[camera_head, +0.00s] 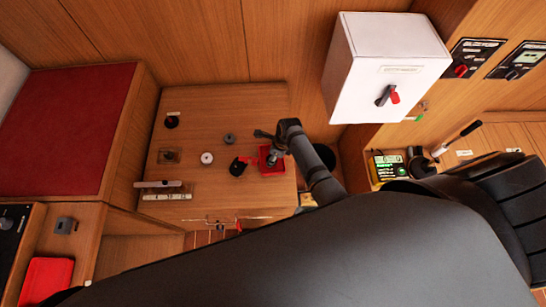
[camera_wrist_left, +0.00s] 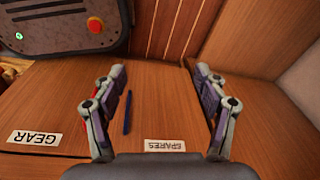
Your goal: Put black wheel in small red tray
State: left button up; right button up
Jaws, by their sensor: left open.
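A small red tray (camera_head: 268,168) sits at the right side of the wooden table. A dark arm reaches over it, with its end (camera_head: 275,152) above or in the tray; whether its jaws are open or shut is unclear. A round black piece (camera_head: 172,121), possibly the black wheel, lies at the table's far left. Another black piece (camera_head: 236,165) with a red part lies just left of the tray. My left gripper (camera_wrist_left: 158,90) is open and empty in the wrist view, above a wooden surface. I cannot make it out in the head view.
A white wheel (camera_head: 207,157) and a grey ring (camera_head: 229,139) lie on the table. A white box (camera_head: 385,60) hangs at the upper right. A larger red tray (camera_head: 47,279) lies at lower left. A blue pen (camera_wrist_left: 127,112) and a SPARES label (camera_wrist_left: 165,146) are below my left gripper.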

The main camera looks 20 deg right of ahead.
jog(key=shift+f, duration=0.2)
jog(key=o, duration=1.2)
jog(key=shift+w, duration=0.1)
pick_arm(q)
jog(key=shift+s+a+f, duration=0.1)
jog(key=shift+s+a, duration=0.2)
jog(key=shift+s, duration=0.55)
pick_arm(e)
jog(key=shift+o, duration=0.2)
jog(key=shift+r, duration=0.2)
pick_arm(q)
jog(key=shift+w+a+r+p, duration=0.1)
jog(key=shift+w+r+p, duration=0.1)
jog(key=shift+r+p, duration=0.3)
pick_arm(e)
jog(key=v, duration=1.2)
